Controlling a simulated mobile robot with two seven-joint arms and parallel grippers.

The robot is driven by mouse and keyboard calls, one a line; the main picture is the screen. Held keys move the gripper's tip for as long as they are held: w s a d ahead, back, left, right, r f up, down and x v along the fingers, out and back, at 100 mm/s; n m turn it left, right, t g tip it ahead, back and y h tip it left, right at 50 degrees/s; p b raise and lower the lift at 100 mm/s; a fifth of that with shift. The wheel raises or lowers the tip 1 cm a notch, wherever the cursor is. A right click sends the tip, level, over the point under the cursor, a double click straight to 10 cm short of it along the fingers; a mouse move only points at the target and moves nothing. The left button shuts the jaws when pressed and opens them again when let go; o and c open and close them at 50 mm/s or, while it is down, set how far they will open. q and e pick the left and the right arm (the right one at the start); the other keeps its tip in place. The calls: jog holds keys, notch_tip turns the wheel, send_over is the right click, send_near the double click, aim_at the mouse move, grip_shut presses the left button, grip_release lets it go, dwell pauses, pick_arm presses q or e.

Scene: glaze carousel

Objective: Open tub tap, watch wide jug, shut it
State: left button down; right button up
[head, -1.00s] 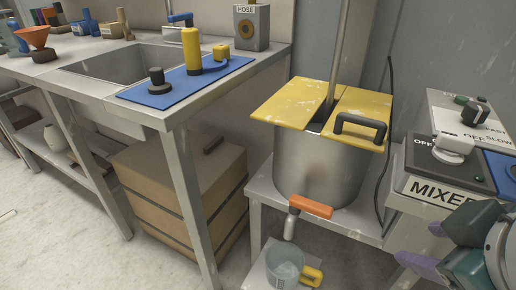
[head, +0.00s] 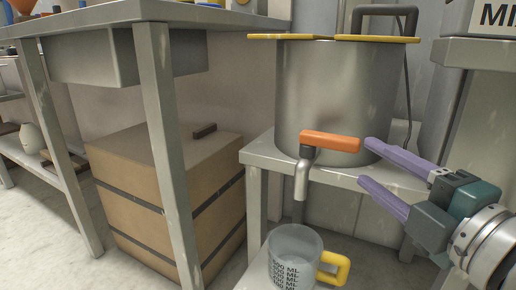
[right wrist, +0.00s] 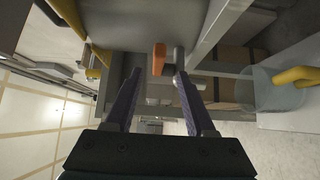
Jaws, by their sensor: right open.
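The steel tub (head: 325,95) stands on a grey stand, with yellow lid halves on top. Its tap has an orange handle (head: 331,141) lying sideways and a metal spout (head: 303,178) pointing down. The wide jug (head: 294,255), clear with ML marks and a yellow handle, stands below and near the spout; I see no stream. My right gripper (head: 365,162), with purple fingers, is open and empty, just right of the orange handle. In the right wrist view the handle (right wrist: 158,59) shows ahead, near the fingertips, and the jug (right wrist: 275,90) at the right. My left gripper is out of view.
A cardboard-coloured box (head: 165,185) with dark straps stands under the sink bench (head: 160,12) at the left. The mixer box (head: 490,18) is at the upper right. The jug's low stand (head: 257,278) is at the bottom.

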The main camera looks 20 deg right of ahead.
aim_at(347, 148)
jog(key=w, duration=0.8)
jog(key=shift+w+d+r+b, duration=0.1)
jog(key=shift+w+d+b, duration=0.2)
jog(key=shift+w+d, duration=0.1)
jog(key=shift+s, duration=0.1)
grip_shut()
dwell(0.9)
